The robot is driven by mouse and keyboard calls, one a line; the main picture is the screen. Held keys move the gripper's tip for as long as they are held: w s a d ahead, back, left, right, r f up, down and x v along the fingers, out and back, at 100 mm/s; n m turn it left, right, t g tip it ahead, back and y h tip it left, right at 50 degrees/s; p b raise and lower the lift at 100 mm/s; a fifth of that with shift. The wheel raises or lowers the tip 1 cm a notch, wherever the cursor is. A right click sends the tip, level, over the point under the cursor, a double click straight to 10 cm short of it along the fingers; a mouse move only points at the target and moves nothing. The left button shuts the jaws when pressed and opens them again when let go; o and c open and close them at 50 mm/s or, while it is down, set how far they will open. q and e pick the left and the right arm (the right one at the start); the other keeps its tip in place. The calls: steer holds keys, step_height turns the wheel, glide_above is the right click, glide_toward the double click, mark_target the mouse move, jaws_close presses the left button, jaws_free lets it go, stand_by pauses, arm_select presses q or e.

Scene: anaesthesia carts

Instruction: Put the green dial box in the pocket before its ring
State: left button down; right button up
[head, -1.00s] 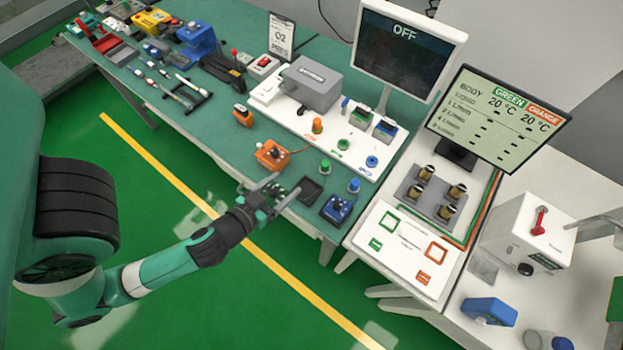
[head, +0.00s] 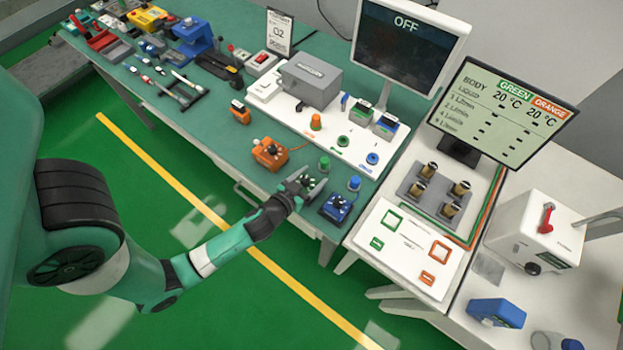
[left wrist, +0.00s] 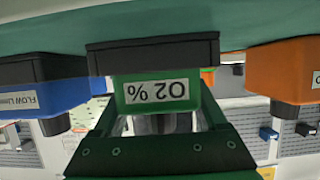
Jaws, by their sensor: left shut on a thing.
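The green dial box (head: 309,183) is between the fingers of my left gripper (head: 299,189), which is shut on it. In the left wrist view, upside down, the green box (left wrist: 156,92) shows an "O2 %" label. It meets a dark, wide pocket (left wrist: 150,50); I cannot tell whether it rests fully inside or just above. In the head view the gripper and box cover the pocket. A green ring (head: 343,141) is on the white board behind. My right gripper is not in view.
The orange dial box (head: 270,153) stands left of the green one and the blue dial box (head: 337,207) right, both close by. A green knobbed piece (head: 324,164) and a blue one (head: 354,183) stand behind. The table's front edge is near.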

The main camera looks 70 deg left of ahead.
mark_target(304, 187)
arm_select(q)
steer(key=shift+r, duration=0.15)
jaws_free()
steer(key=shift+f, duration=0.2)
steer(key=shift+r, duration=0.2)
steer(key=shift+s+d, duration=0.2)
steer(key=shift+s, duration=0.05)
steer(key=b+v, duration=0.1)
steer(key=v, duration=0.8)
steer(key=shift+s+d, duration=0.15)
steer(key=shift+d, duration=0.1)
steer(key=shift+s+d+r+b, duration=0.3)
steer(key=shift+s+r+b, duration=0.15)
steer(key=shift+s, duration=0.35)
